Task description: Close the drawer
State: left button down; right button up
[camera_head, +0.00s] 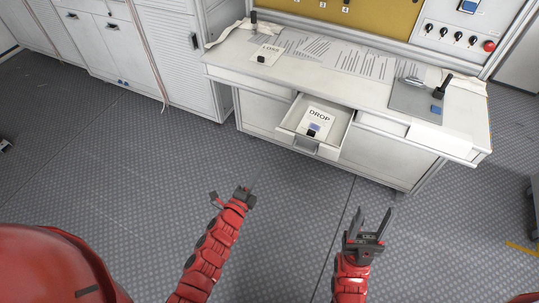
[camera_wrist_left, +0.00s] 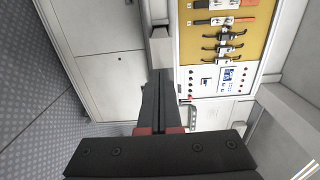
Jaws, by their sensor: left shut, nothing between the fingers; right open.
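The drawer (camera_head: 306,145) is pulled out from the front of the white workbench (camera_head: 225,62). Inside it lies a white sheet marked DROP (camera_head: 320,115) with a small blue and dark item on it. The drawer's grey handle is on its front face. My left gripper (camera_head: 255,188) is shut and empty, above the floor in front of the bench and apart from the drawer. Its shut fingers (camera_wrist_left: 158,100) also show in the left wrist view. My right gripper (camera_head: 374,222) is open and empty, lower right of the drawer and apart from it.
Papers, a LOAD sheet (camera_head: 266,54) with a dark item and a grey mat (camera_head: 415,101) with a blue item lie on the benchtop. White cabinets (camera_head: 110,40) stand at the left. A yellow tool panel (camera_head: 370,18) is behind. The floor before the drawer is clear.

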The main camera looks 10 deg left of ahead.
pick_arm(q)
jog(key=p, duration=0.2)
send_near(280, 137)
jog(key=x, duration=0.5)
jog(key=shift+w+a+r, duration=0.1)
jog(key=shift+r, duration=0.1)
jog(key=shift+x, duration=0.85)
jog(key=shift+f, duration=0.15)
